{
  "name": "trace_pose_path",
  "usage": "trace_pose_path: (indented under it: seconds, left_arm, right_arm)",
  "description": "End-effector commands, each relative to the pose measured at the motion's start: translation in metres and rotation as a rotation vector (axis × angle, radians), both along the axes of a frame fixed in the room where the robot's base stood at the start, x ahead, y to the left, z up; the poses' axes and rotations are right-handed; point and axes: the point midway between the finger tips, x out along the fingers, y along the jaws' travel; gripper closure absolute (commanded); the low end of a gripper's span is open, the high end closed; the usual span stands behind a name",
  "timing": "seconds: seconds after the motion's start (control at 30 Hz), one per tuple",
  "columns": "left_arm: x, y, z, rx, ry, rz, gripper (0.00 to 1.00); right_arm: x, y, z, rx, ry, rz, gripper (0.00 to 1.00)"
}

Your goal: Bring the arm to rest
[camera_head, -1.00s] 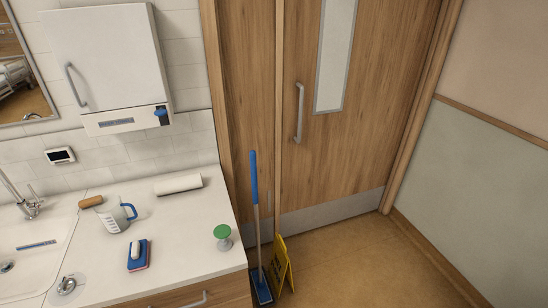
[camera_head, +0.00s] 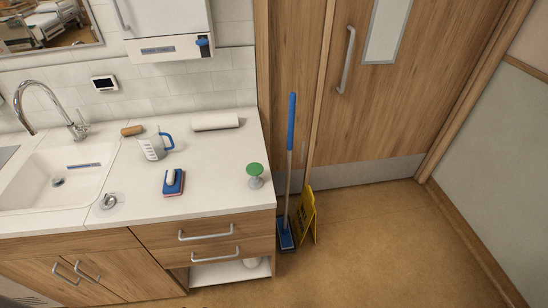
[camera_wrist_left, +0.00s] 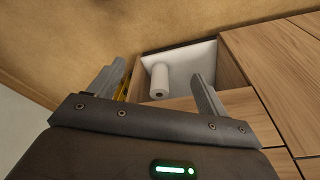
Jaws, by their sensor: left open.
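My left gripper (camera_wrist_left: 152,82) shows only in the left wrist view, with its two fingers spread wide apart and nothing between them. It points toward the wooden cabinet (camera_wrist_left: 285,65) and its open shelf (camera_wrist_left: 200,58), where a white roll (camera_wrist_left: 159,80) stands. I cannot tell the distance to them. Neither arm shows in the head view, and my right gripper is not in view.
The counter (camera_head: 215,180) holds a jug (camera_head: 153,147), a sponge (camera_head: 174,183), a paper roll (camera_head: 215,121) and a green-topped item (camera_head: 255,174). A blue mop (camera_head: 290,150) and yellow floor sign (camera_head: 306,212) stand by the door. The floor (camera_head: 370,250) is otherwise clear at right.

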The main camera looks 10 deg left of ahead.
Motion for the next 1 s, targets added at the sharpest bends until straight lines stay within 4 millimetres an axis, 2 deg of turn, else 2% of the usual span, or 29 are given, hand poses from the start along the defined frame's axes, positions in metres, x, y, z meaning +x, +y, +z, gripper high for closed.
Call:
trace_pose_path:
  seconds: [0.03,0.1,0.2,0.3,0.4,0.5,0.63,1.0]
  left_arm:
    - [-0.014,0.002,-0.046,0.003,0.025,-0.003,0.23]
    - [-0.033,0.005,-0.093,0.006,0.043,-0.007,0.23]
    - [-0.067,0.01,-0.15,0.008,0.068,-0.013,0.23]
    - [-0.103,0.016,-0.192,0.012,0.09,-0.018,0.23]
    - [-0.133,0.022,-0.22,0.015,0.105,-0.022,0.23]
    - [-0.156,0.027,-0.236,0.016,0.116,-0.026,0.23]
    - [-0.171,0.03,-0.244,0.018,0.12,-0.028,0.23]
    - [-0.175,0.031,-0.244,0.018,0.122,-0.029,0.23]
  right_arm:
    - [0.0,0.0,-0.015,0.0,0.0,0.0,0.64]
    - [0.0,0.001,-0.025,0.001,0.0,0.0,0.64]
    - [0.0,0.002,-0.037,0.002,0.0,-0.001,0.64]
    - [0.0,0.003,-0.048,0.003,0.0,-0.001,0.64]
    - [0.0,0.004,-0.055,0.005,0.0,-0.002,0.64]
    - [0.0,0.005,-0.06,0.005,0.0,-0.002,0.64]
    - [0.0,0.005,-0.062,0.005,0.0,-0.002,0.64]
    - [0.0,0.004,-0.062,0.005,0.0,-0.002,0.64]
